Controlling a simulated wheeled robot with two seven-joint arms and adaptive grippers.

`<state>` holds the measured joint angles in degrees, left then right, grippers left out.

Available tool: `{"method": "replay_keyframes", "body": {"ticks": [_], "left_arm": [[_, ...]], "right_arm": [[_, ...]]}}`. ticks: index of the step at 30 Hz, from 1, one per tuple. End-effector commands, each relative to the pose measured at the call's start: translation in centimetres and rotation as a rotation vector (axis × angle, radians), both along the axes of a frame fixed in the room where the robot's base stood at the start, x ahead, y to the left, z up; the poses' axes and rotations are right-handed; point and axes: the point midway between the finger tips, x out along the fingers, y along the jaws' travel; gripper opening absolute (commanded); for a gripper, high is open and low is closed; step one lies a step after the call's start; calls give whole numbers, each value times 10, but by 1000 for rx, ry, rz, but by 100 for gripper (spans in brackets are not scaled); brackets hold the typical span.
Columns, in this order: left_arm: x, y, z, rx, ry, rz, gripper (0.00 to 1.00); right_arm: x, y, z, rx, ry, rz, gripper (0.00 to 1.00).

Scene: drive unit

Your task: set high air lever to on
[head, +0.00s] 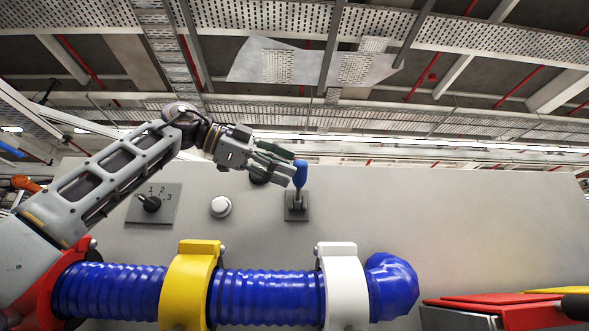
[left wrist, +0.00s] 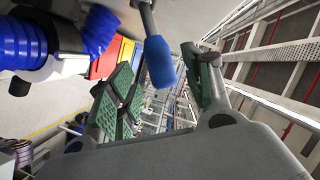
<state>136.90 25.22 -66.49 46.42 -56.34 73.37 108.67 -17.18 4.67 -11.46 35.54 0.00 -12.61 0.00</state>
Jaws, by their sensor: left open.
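The air lever (head: 300,173) has a blue handle on a grey stem and rises from a dark square plate (head: 296,206) on the grey panel; its handle points up. My left gripper (head: 288,165) comes in from the left, open, with its fingertips at the blue handle. In the left wrist view the blue handle (left wrist: 160,62) lies between the two green-padded fingers of my left gripper (left wrist: 165,84). I cannot tell whether a finger touches it. No on or off marking is readable at the lever. My right gripper is not in view.
The grey panel (head: 430,215) also carries a rotary dial (head: 151,204) marked 1 to 3 and a round white button (head: 220,207). Below runs a ribbed blue hose (head: 268,297) with a yellow clamp (head: 190,290) and a white clamp (head: 344,290). The panel right of the lever is clear.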

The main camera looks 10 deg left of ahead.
Motion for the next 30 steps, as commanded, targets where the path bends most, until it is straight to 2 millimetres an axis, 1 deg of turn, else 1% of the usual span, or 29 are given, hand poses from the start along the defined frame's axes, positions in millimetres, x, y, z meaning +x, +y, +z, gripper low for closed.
{"method": "replay_keyframes", "body": {"ticks": [3,9,21,30], "left_arm": [[8,-13,-3,2,2,-1,50],[15,-25,-6,1,1,0,50],[17,-28,-7,1,1,0,50],[17,-28,-7,1,1,0,12]], "right_arm": [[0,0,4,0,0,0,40],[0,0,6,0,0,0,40],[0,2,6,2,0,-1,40],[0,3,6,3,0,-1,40]]}}
